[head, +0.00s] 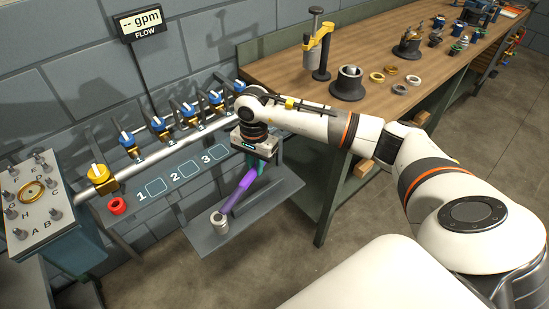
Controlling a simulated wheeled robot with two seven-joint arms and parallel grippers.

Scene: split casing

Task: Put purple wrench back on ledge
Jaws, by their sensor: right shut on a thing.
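The purple wrench (240,192) is a long purple bar over the grey ledge (268,196). Its upper end is at my right gripper (254,165), which is shut on it. I cannot tell whether the wrench touches the ledge. The gripper's fingers are partly hidden under its wrist. My left gripper is not in view.
Behind the ledge a pipe carries several blue-and-yellow valves (159,125) above a panel numbered 1 to 3 (181,170). A lettered block (32,195) stands far left. The wooden bench (290,70) holds rings and tools.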

